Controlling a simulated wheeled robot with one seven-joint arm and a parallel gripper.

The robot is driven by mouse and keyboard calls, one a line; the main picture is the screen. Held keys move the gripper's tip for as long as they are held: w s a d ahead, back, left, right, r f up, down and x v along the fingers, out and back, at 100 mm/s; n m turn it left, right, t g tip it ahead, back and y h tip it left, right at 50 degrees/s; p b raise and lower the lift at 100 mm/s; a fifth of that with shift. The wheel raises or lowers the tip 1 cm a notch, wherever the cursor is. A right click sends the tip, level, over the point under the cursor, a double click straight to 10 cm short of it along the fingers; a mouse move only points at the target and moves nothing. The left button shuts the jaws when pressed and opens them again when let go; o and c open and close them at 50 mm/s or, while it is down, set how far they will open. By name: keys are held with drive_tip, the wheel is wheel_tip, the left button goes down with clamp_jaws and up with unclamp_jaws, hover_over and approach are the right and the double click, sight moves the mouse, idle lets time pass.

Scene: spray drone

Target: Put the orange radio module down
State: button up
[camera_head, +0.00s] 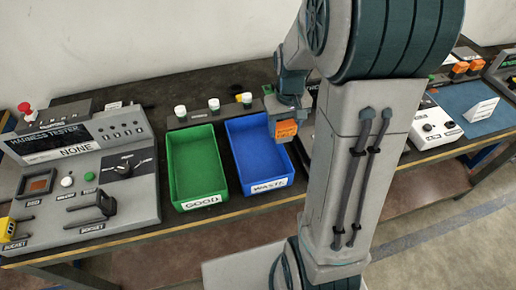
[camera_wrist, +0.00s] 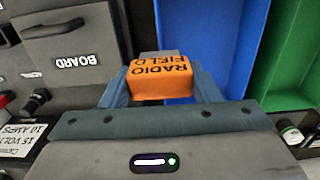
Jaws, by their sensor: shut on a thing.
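The orange radio module (camera_head: 286,129), with dark lettering reading RADIO and FIELD in the wrist view (camera_wrist: 161,79), is between the fingers of my gripper (camera_head: 285,118). My gripper is shut on it; both blue-grey fingers flank it in the wrist view (camera_wrist: 160,88). In the head view the module appears at the right edge of the blue WASTE bin (camera_head: 257,158). In the wrist view the blue bin (camera_wrist: 208,40) lies just right of the module. I cannot tell the module's height above the bench. My arm hides the bench right of it in the head view.
A green GOOD bin (camera_head: 198,165) stands left of the blue one. A harness tester (camera_head: 60,145) is at the left. A grey unit labelled BOARD (camera_wrist: 72,45) lies left of my gripper in the wrist view. A blue mat (camera_head: 468,103) and devices are at the right.

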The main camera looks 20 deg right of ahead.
drive_tip(key=shift+s+a+f+p, duration=0.1)
drive_tip(key=shift+a+f+p, duration=0.2)
drive_tip(key=shift+a+f, duration=1)
drive_tip(key=shift+s+a+f+p, duration=0.1)
drive_tip(key=shift+a+f+p, duration=0.15)
drive_tip(key=shift+a+f, duration=1.1)
drive_tip(key=shift+s+a+f+p, duration=0.1)
drive_tip(key=shift+a+f+p, duration=0.2)
drive_tip(key=shift+a+f, duration=1)
drive_tip(key=shift+d+f, duration=0.3)
drive_tip(key=shift+f, duration=0.05)
drive_tip(key=shift+f, duration=0.2)
drive_tip(key=o, duration=1.3)
drive_tip(key=shift+r, duration=0.1)
drive_tip(key=shift+r, duration=0.1)
